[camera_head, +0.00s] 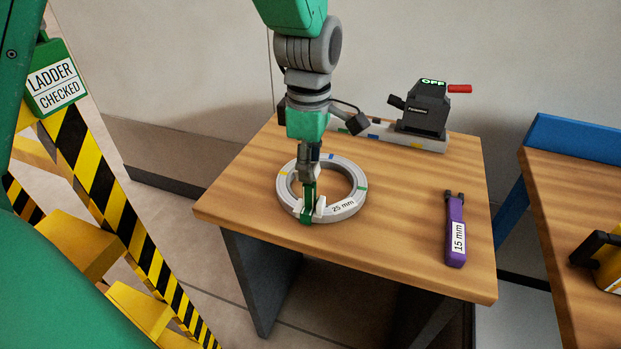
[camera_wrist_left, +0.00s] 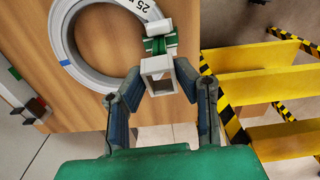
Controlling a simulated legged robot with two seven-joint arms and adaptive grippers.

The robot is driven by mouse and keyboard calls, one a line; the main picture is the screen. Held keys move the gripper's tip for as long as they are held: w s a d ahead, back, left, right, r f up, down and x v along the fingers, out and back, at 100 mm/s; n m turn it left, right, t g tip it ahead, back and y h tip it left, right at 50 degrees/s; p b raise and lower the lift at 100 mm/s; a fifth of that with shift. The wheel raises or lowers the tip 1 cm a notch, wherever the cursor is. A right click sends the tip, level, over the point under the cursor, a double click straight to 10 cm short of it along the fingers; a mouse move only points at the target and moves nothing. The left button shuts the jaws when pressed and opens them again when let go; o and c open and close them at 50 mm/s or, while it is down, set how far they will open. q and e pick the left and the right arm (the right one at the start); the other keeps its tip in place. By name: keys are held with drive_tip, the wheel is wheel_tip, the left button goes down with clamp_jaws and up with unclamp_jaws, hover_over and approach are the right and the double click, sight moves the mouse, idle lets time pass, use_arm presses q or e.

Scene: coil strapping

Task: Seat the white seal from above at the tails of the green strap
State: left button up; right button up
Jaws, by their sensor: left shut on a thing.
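The grey coil (camera_head: 354,205), a ring marked 25 mm, lies flat on the table. It also shows in the left wrist view (camera_wrist_left: 95,72). The green strap (camera_head: 306,217) wraps the coil's near side, with small white parts beside it; it is also in the left wrist view (camera_wrist_left: 161,46). My left gripper (camera_head: 308,172) points down over this strap. In the left wrist view its fingers (camera_wrist_left: 158,88) are shut on the hollow white seal (camera_wrist_left: 157,66), close to the strap. I cannot tell whether the seal touches the tails. My right gripper is not in view.
A purple 15 mm tool (camera_head: 456,232) lies at the table's right. A black device (camera_head: 424,110) with a red handle and an OFF display stands on a grey base at the back. A striped ladder (camera_head: 120,210) is at the left, a second table (camera_head: 570,220) at the right.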

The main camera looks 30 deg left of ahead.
use_arm(q)
wheel_tip(320, 180, up, 11)
drive_tip(key=p, duration=0.2)
drive_tip(key=f+y+p, duration=0.1)
drive_tip(key=p, duration=0.1)
drive_tip(key=f+p, duration=0.2)
drive_tip(key=f+y+p, duration=0.1)
drive_tip(key=f+p, duration=0.1)
drive_tip(key=p, duration=0.1)
drive_tip(key=shift+w+d+f+g+y, duration=0.1)
drive_tip(key=shift+w+d+g+y, duration=0.1)
drive_tip(key=shift+d+g+y, duration=0.15)
drive_tip(key=shift+s+f, duration=0.1)
drive_tip(key=shift+f, duration=0.3)
drive_tip(key=shift+r+p, duration=0.15)
drive_tip(key=shift+p, duration=0.35)
drive_tip(key=shift+d+b+x, duration=0.2)
drive_tip(key=shift+b+x, duration=0.35)
drive_tip(key=shift+x, duration=0.4)
drive_tip(key=shift+d+b+x, duration=0.25)
drive_tip(key=shift+b+x, duration=0.25)
drive_tip(key=shift+x, duration=0.45)
drive_tip(key=shift+d+b+x, duration=0.2)
drive_tip(key=shift+b+x, duration=0.35)
drive_tip(key=shift+x, duration=0.35)
drive_tip(key=shift+w+f, duration=0.2)
drive_tip(key=shift+f, duration=0.1)
drive_tip(key=shift+s+p, duration=0.1)
drive_tip(key=shift+p, duration=0.5)
